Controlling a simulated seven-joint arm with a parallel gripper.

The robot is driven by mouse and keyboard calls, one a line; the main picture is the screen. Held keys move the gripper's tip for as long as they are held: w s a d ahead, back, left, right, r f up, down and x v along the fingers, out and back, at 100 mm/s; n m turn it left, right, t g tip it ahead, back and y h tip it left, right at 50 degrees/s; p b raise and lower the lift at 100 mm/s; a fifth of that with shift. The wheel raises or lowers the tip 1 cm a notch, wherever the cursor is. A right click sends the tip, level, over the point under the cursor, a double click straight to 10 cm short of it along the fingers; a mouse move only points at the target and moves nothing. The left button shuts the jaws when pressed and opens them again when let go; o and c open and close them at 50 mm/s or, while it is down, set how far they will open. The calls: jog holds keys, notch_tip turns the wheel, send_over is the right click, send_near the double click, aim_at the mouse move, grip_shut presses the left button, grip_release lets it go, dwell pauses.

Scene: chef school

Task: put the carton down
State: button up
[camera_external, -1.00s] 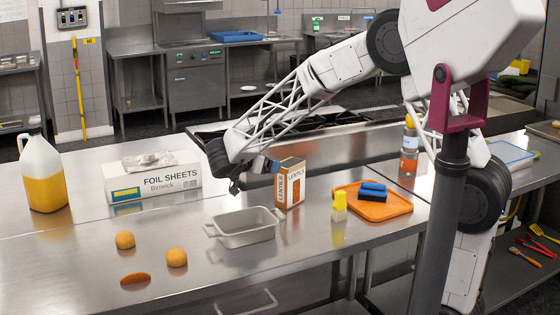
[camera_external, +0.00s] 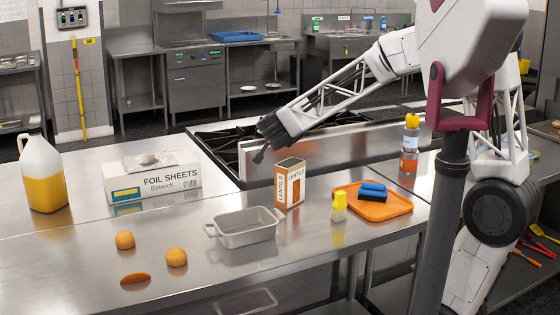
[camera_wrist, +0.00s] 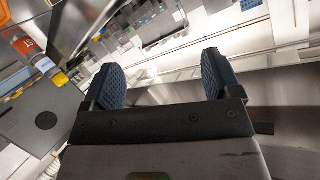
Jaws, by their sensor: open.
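The lentils carton (camera_external: 290,183), orange and white with a dark top, stands upright on the steel counter. It is just right of the grey baking dish (camera_external: 246,227) and left of the orange tray. My gripper (camera_external: 259,157) is in the air above and to the left of the carton, apart from it. In the wrist view the two blue-padded fingers of my gripper (camera_wrist: 160,82) are spread with nothing between them. The carton does not show in the wrist view.
An orange tray (camera_external: 395,210) with sponges and a small yellow-capped shaker (camera_external: 339,207) stand right of the carton. A foil sheets box (camera_external: 150,184) and a jug (camera_external: 43,175) are at left. Bread rolls (camera_external: 176,257) lie in front. A stove (camera_external: 215,143) is behind.

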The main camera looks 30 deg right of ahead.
jog(key=s+d+f+n+g+y, duration=0.1)
jog(key=s+d+f+n+g, duration=0.1)
jog(key=s, duration=1.1)
jog(key=s+d+f+n+g+y, duration=0.2)
jog(key=s+d+n+g, duration=0.2)
jog(key=s, duration=0.9)
jog(key=s+d+f+n+g+y, duration=0.2)
jog(key=s+d+g, duration=0.2)
jog(key=s, duration=0.9)
jog(key=d, duration=0.2)
jog(key=shift+s+d+f+n+g, duration=0.15)
jog(key=shift+d+f+n+g, duration=0.15)
jog(key=shift+d+n, duration=0.1)
